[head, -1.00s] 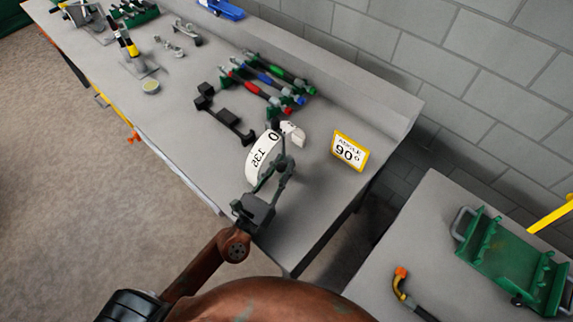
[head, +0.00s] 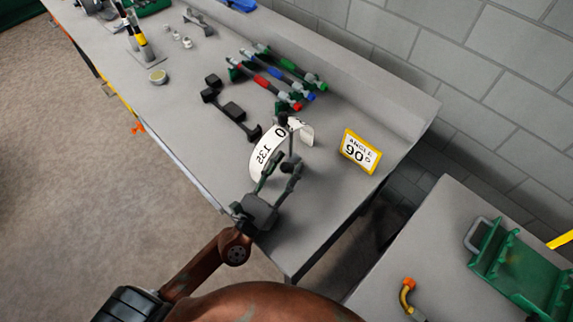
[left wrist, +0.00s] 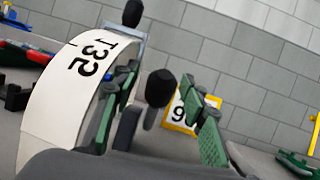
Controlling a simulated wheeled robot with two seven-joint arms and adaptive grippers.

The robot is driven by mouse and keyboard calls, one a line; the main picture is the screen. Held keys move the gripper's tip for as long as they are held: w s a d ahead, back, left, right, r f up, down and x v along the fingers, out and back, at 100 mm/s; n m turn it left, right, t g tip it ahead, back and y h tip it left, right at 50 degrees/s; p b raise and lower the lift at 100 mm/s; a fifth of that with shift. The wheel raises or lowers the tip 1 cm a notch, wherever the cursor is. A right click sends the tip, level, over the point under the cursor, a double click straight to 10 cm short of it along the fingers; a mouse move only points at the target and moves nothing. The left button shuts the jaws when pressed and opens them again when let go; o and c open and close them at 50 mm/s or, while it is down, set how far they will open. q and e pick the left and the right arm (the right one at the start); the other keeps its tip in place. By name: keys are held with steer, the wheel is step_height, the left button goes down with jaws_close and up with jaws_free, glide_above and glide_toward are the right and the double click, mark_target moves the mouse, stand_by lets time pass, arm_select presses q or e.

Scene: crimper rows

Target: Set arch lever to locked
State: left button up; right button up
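The white arch (head: 262,160), a curved scale band marked 0 and 132, stands near the right end of the long bench. In the left wrist view the band (left wrist: 65,85) curves up on the left. One black knob (left wrist: 132,13) sits on a grey bracket at its top. A second black knob (left wrist: 160,88) on a grey stem stands nearer my camera. I cannot tell which knob belongs to the lever. My left gripper (head: 281,168) is open beside the arch; its green fingers (left wrist: 167,100) stand apart either side of the nearer knob. My right gripper is not in view.
A yellow-framed sign (head: 360,152) reading "ANGLE 90°" stands right of the arch. A black bracket (head: 231,110) and a rack of red, blue and green handled tools (head: 274,77) lie behind it. A second bench at right holds a green tray (head: 521,270).

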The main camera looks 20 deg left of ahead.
arm_select(q)
steer(key=shift+s+f, duration=0.15)
steer(key=shift+s, duration=0.1)
steer(key=s+a, duration=0.3)
steer(key=s, duration=0.9)
steer(key=shift+s, duration=0.15)
steer(key=shift+f, duration=0.1)
